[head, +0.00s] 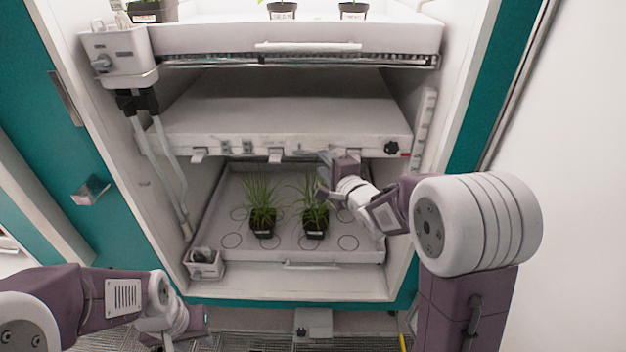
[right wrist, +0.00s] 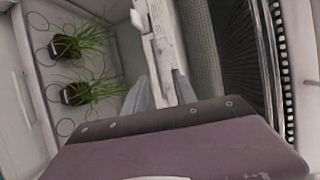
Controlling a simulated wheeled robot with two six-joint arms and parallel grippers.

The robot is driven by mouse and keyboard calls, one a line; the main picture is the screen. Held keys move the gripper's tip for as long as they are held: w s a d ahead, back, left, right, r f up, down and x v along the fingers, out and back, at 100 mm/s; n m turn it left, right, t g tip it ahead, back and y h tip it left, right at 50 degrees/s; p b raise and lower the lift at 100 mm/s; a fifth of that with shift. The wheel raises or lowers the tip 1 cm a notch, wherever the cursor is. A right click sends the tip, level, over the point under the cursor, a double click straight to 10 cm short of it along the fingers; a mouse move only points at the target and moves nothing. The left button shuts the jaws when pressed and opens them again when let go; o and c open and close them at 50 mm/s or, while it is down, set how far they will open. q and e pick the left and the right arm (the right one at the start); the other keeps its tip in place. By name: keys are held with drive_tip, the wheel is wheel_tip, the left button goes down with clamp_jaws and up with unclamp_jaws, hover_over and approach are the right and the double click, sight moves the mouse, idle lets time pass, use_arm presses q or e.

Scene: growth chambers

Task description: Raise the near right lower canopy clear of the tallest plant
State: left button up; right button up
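The lower canopy (head: 290,115) is a white panel across the chamber, with tabs under its front edge and a black knob (head: 391,147) at right. Two grassy potted plants (head: 262,205) (head: 314,208) stand below it, leaf tips under the front edge. My right gripper (head: 323,172) is at the canopy's front edge, right of centre. In the right wrist view its fingers (right wrist: 158,90) are apart, with the white canopy edge (right wrist: 160,35) showing between and beyond them. Contact is unclear. My left gripper (head: 190,325) is low at the front left; its fingertips are unclear.
A white tray (head: 225,250) with printed circles holds the plants. An upper shelf (head: 220,38) with pots is above the canopy. A white box with hoses (head: 118,55) hangs at left, and a small caddy (head: 205,264) sits at the lower left. Chamber walls close both sides.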

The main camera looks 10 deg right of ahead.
sight(314, 154)
drive_tip(key=shift+d+f, duration=0.1)
drive_tip(key=shift+f, duration=0.05)
drive_tip(key=b+x, duration=0.1)
drive_tip(key=x, duration=0.8)
clamp_jaws()
idle(1.2)
